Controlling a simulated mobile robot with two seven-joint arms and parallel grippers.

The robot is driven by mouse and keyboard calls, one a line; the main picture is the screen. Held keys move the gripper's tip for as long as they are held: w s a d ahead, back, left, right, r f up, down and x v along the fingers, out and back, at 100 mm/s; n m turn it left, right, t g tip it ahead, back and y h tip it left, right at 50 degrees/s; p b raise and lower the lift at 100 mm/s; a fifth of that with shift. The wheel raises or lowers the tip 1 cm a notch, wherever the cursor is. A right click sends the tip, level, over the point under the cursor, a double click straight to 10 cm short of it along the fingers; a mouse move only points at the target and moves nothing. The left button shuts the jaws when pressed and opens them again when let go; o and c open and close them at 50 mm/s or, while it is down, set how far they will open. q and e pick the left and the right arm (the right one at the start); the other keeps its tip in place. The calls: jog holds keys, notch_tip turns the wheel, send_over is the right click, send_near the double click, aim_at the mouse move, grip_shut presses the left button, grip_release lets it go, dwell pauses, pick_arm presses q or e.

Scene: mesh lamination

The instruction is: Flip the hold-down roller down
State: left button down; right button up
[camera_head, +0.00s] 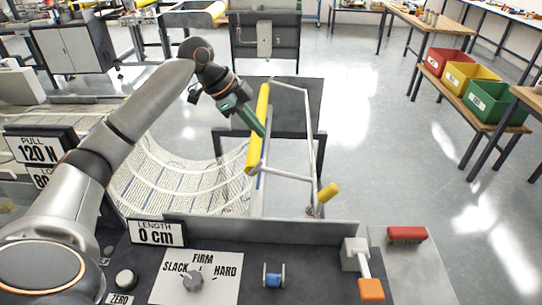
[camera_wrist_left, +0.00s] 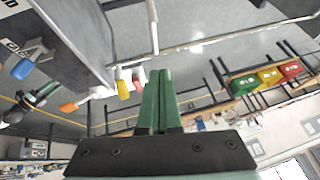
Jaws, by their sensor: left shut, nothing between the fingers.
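The hold-down roller is a yellow bar (camera_head: 258,130) on a pale tube frame (camera_head: 312,130), which stands raised above the machine behind the front panel. A short yellow handle (camera_head: 328,192) sits at the frame's lower right. My left gripper (camera_head: 262,131) has green fingers, pressed together and empty. In the head view they overlap the roller's side; whether they touch it I cannot tell. In the left wrist view the closed fingers (camera_wrist_left: 160,76) point towards a pale bar. A dark arm with a green part, probably my right gripper (camera_wrist_left: 46,90), shows small at that view's left.
The front panel carries a dial (camera_head: 193,281), a blue spool (camera_head: 273,276), an orange-tipped lever (camera_head: 371,288) and a "0 cm" length sign (camera_head: 156,233). White mesh (camera_head: 185,160) lies left of the frame. Colored bins stand on a bench at right. Floor right of the frame is clear.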

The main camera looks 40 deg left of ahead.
pick_arm(q)
jog(key=shift+s, duration=0.4)
jog(key=shift+d, duration=0.1)
jog(key=p, duration=0.1)
send_over(281, 172)
jog(key=s, duration=0.2)
notch_tip(281, 172, down, 9)
jog(key=f, duration=0.1)
jog(key=a+f, duration=0.1)
jog(key=f, duration=0.1)
jog(key=shift+w+a+f, duration=0.15)
jog(key=shift+w+a, duration=0.1)
jog(key=shift+a, duration=0.05)
